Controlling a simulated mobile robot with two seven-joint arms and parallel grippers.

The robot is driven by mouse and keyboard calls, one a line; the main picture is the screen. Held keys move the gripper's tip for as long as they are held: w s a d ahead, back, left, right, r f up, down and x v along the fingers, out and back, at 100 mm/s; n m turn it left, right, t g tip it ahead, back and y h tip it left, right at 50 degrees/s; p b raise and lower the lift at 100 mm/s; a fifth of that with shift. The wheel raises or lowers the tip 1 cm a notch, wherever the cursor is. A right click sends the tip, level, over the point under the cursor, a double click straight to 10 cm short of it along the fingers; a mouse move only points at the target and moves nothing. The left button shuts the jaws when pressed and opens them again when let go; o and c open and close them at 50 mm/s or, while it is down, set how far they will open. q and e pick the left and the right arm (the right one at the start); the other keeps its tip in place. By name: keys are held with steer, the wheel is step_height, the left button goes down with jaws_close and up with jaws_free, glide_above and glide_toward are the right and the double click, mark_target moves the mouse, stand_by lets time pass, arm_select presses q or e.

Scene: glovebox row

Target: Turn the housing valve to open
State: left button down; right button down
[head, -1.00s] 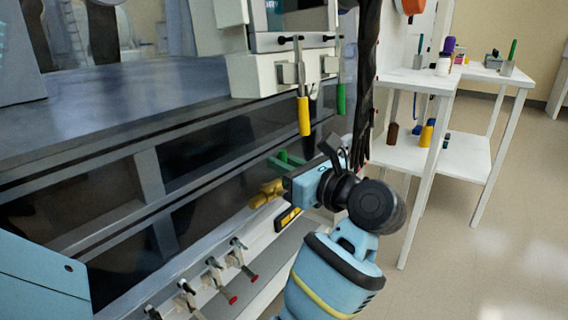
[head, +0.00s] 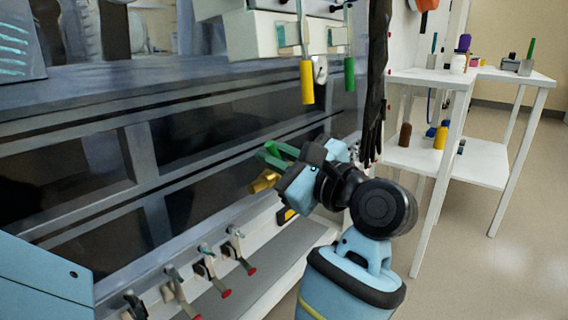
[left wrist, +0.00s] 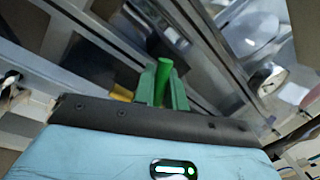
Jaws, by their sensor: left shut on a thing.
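The housing valve has a brass-yellow body (head: 263,181) low on the housing front, left of my left gripper in the head view. My left gripper (head: 270,156) has green fingers and is at the valve. In the left wrist view its fingers (left wrist: 163,88) stand on both sides of a brighter green lever (left wrist: 163,68), and it is shut on this lever. A bit of the yellow body (left wrist: 121,93) shows to the left of the fingers. In the head view the gripper's blue body hides part of the valve. My right gripper is not in view.
Yellow (head: 307,82) and green (head: 349,74) hanging handles are above the gripper. Several red-tipped small valves (head: 226,292) line the lower ledge. Black gloves (head: 373,110) hang just right of the gripper. A white shelf table (head: 455,158) stands right; floor beyond is clear.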

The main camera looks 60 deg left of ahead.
arm_select(q)
steer(key=shift+s+d+f+n+b, duration=0.2)
steer(key=shift+s+n+b, duration=0.1)
steer(key=shift+n+b, duration=0.45)
steer(key=c, duration=1.5)
jaws_free()
steer(key=p+v, duration=0.2)
steer(key=v, duration=0.5)
steer(key=shift+w+d+f, duration=0.1)
steer(key=shift+w+d, duration=0.05)
steer(key=shift+d, duration=0.2)
